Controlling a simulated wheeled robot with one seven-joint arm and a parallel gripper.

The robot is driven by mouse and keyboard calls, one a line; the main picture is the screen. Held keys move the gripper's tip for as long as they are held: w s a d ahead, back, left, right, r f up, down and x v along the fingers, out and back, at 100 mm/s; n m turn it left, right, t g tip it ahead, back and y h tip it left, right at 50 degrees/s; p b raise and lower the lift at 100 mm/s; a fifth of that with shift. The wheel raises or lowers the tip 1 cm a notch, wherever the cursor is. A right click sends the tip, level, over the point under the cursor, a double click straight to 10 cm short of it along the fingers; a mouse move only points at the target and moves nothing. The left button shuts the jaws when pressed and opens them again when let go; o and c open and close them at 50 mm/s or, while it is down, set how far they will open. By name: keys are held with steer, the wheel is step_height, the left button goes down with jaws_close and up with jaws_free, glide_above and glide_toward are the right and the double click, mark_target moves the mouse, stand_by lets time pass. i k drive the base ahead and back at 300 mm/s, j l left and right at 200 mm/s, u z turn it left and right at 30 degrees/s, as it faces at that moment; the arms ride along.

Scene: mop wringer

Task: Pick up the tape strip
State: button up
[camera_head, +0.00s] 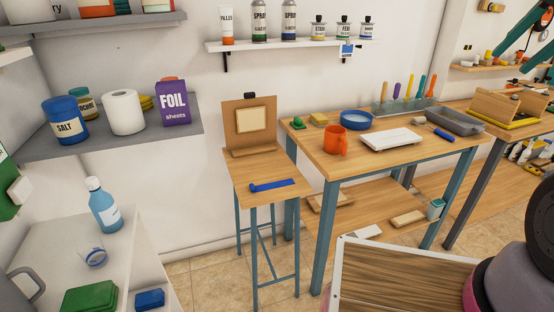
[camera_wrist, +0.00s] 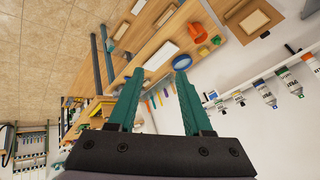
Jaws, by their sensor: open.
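A blue strip (camera_head: 272,185), which looks like the tape strip, lies flat on the small wooden stand (camera_head: 246,166) in the head view. It has a short bent end at its left. A board with a pale square pad (camera_head: 250,119) stands upright behind it. My gripper's teal fingers show at the upper right of the head view (camera_head: 522,46), far from the strip. In the wrist view my gripper (camera_wrist: 158,75) is open and empty, its fingers well apart. The strip is too small to make out clearly there.
Right of the stand, a workbench (camera_head: 330,158) holds an orange mug (camera_head: 335,141), a white tray (camera_head: 391,139), a blue bowl (camera_head: 356,120) and a grey tray (camera_head: 455,122). A shelf with a foil box (camera_head: 173,102) juts out at left. The air above the strip is clear.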

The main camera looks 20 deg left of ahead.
mark_target(254, 189)
steer(key=i+u, duration=0.35)
steer(key=i+l+u, duration=0.15)
steer(key=i+u, duration=0.2)
steer(key=i+l+u, duration=0.2)
steer(key=u, duration=0.35)
